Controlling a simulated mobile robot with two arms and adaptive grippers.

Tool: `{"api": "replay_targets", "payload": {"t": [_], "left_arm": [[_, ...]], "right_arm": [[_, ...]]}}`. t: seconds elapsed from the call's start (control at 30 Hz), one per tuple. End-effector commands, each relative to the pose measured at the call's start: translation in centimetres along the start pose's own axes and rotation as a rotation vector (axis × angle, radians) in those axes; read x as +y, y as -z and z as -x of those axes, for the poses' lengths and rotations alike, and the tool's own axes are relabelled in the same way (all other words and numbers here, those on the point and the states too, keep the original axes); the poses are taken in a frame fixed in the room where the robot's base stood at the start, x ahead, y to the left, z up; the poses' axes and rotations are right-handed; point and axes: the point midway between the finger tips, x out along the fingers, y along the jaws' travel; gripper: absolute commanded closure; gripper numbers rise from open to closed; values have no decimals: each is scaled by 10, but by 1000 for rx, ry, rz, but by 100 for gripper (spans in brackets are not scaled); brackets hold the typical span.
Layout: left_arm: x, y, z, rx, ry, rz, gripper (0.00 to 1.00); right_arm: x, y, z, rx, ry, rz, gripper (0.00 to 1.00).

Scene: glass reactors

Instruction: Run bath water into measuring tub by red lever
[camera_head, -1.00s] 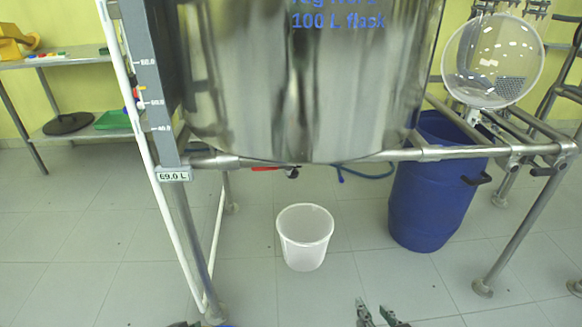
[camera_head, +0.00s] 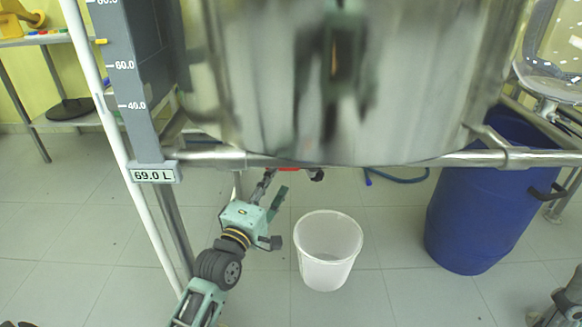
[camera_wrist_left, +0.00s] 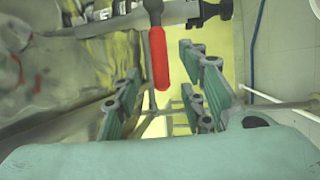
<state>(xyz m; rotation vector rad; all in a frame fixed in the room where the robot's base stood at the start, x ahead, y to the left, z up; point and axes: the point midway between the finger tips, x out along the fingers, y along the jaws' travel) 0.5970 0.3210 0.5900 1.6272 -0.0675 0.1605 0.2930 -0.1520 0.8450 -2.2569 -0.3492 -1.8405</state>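The red lever (camera_head: 289,169) shows just under the front rail below the steel vessel (camera_head: 400,90), partly hidden. My left gripper (camera_head: 268,193) is below and left of it. In the left wrist view the red lever (camera_wrist_left: 159,60) hangs down with its lower end between the spread fingers of my open left gripper (camera_wrist_left: 160,95); I see no clear contact. A white tub (camera_head: 328,255), probably the measuring tub, stands upright on the floor, right of my gripper; its inside looks empty. Part of my right arm shows at the bottom right; its fingers are unclear.
A scale (camera_head: 120,80) with a 69.0 L label (camera_head: 153,175) is at the left. A blue barrel (camera_head: 475,205) stands at the right, and a blue hose (camera_head: 400,179) hangs behind. The steel rail (camera_head: 350,158) crosses above my gripper. Floor around the tub is clear.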

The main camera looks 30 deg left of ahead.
Motion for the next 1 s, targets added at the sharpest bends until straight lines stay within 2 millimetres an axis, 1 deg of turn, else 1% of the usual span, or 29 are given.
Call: {"api": "replay_targets", "payload": {"t": [0.1, 0.3, 0.43, 0.57, 0.8, 0.87, 1.0], "left_arm": [[-1, 0, -18, 0, -3, -2, 62], [-1, -1, -49, -1, -2, -3, 62], [-1, -1, -62, -2, 1, -3, 62], [-1, -1, -68, -2, 2, -5, 62], [0, -1, -68, -2, 3, -5, 62], [0, -1, -68, -2, 3, -5, 66], [0, -1, -68, -2, 3, -5, 79]], "right_arm": [[0, -2, 8, -2, 0, 0, 68], [0, -4, 4, 29, 13, 4, 68], [0, -5, 1, 44, 20, 6, 68], [0, -6, -2, 48, 23, 7, 68], [-1, -5, -3, 50, 24, 7, 68], [-1, -5, -3, 50, 24, 7, 68], [-1, -5, -3, 50, 24, 7, 68]]}}
